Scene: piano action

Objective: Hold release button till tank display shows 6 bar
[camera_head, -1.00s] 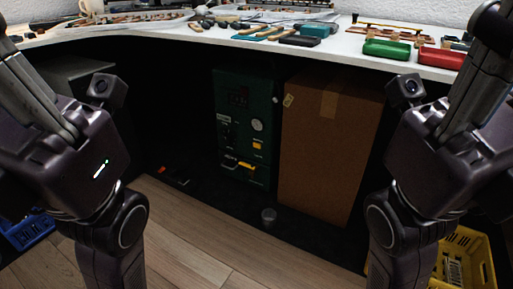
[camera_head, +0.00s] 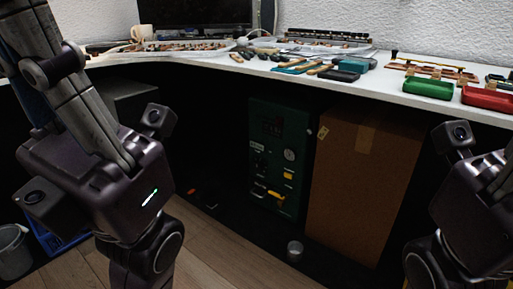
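The green tank unit (camera_head: 277,155) stands on the floor under the white table, left of a brown cardboard box. Its dark display (camera_head: 273,127) is near the top, and its digits are too small to read. A round white gauge (camera_head: 290,155), a yellow-orange button or label (camera_head: 288,175) and a yellow handle (camera_head: 276,195) show on its front. I cannot tell which control is the release button. My two arms stand at the left and right sides, well apart from the unit. The fingers of both grippers are not visible.
The cardboard box (camera_head: 365,190) blocks the room right of the unit. A small metal cylinder (camera_head: 295,250) stands on the floor in front.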

